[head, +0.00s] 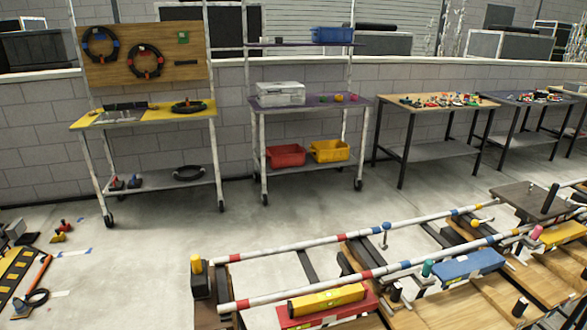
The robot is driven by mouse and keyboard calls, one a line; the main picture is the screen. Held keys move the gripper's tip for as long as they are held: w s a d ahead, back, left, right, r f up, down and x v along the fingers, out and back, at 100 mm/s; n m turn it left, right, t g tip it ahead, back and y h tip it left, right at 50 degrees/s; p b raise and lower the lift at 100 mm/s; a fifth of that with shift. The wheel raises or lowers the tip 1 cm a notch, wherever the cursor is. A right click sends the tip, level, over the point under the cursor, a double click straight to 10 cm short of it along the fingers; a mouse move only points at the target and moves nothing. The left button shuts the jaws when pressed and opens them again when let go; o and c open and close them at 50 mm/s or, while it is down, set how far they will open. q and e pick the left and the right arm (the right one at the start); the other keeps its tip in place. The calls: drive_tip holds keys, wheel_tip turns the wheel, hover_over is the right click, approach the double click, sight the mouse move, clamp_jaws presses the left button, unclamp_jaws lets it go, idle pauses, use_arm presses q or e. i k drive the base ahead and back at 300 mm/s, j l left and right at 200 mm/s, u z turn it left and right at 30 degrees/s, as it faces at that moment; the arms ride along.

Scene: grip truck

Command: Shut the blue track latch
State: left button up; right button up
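A track with two white rails (290,241) banded in red, blue and yellow runs from the lower middle to the right. A small upright piece with a blue rounded top (385,229) stands at the far rail. It may be the blue track latch, but it is too small to tell whether it is open or shut. A blue block (468,266) lies by the near rail, with a teal-topped peg (427,268) at its left. Neither of my grippers is in view.
A yellow-topped post (196,265) stands at the track's left end. A yellow level (327,300) lies on a red block (330,313). Carts and workbenches (437,102) line the back wall. Cables and tools lie at the lower left. The floor between is clear.

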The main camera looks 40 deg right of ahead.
sight(386, 226)
drive_tip(key=k+l+z, duration=0.6)
drive_tip(key=z, duration=0.25)
drive_tip(key=k+l+z, duration=0.15)
drive_tip(key=l+z, duration=0.25)
drive_tip(key=i+j+z, duration=0.2)
drive_tip(key=z, duration=0.2)
drive_tip(key=i+j+z, duration=0.15)
drive_tip(key=z, duration=0.2)
drive_tip(key=i+j+z, duration=0.1)
drive_tip(key=j+z, duration=0.3)
